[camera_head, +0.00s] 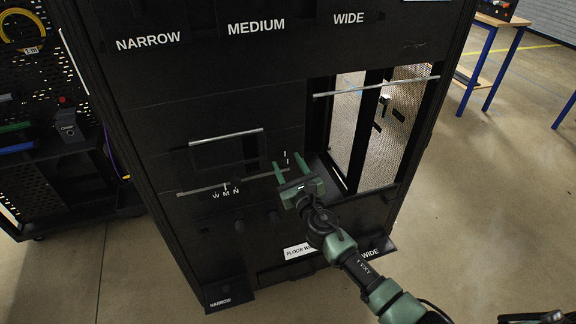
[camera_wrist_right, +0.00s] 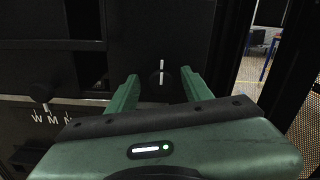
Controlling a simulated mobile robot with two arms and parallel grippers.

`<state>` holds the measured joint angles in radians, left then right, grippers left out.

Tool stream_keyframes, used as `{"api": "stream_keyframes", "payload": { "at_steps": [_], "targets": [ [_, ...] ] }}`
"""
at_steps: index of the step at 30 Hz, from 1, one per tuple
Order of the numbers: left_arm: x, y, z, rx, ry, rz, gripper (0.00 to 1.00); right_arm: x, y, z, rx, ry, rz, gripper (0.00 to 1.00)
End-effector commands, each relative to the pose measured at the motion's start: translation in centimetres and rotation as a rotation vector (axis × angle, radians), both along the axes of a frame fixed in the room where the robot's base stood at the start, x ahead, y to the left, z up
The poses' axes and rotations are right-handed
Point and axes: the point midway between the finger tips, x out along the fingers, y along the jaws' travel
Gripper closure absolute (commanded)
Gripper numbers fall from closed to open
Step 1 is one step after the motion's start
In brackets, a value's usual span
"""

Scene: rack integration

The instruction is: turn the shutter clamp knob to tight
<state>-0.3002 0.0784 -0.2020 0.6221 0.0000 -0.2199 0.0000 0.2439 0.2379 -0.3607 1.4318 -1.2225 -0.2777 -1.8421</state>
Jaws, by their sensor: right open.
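My right gripper (camera_head: 287,161) is open in front of the black rack, with its two green fingers reaching toward the panel. In the right wrist view the right gripper (camera_wrist_right: 159,76) has its fingertips on either side of a small dark round knob (camera_wrist_right: 160,81) with a white pointer line. A white mark sits on the panel just above that line, and the two look nearly in line. The white marks also show between the fingers in the head view. I cannot tell whether the fingers touch the knob.
Another dark knob (camera_wrist_right: 42,92) with W M N letters sits left of the gripper. The rack (camera_head: 150,120) has NARROW, MEDIUM and WIDE labels and an opening with mesh panels (camera_head: 385,140) at right. A pegboard cart (camera_head: 60,190) stands left.

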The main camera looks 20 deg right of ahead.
Motion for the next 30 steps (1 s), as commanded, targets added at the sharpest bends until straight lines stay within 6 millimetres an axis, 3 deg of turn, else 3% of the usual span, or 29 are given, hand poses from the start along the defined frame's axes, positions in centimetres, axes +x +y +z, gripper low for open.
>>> {"api": "stream_keyframes", "payload": {
  "at_steps": [7, 13, 23, 30],
  "targets": [
    [0.0, 0.28, -0.01, 0.003, 0.0, 0.003, 0.52, 0.15, -0.03, 0.0, 0.001, 0.0, 0.0, 0.5],
    [-0.03, 0.28, -0.01, 0.003, 0.001, 0.003, 0.52, 0.12, -0.02, -0.01, 0.001, 0.001, 0.0, 1.0],
    [-0.08, 0.28, -0.15, 0.003, 0.002, 0.002, 0.52, 0.11, -0.02, -0.07, 0.034, 0.002, 0.0, 1.0],
    [-0.1, 0.25, -0.53, 0.003, 0.002, 0.001, 0.52, 0.1, -0.06, -0.14, 0.163, 0.007, 0.0, 1.0]
  ]
}}
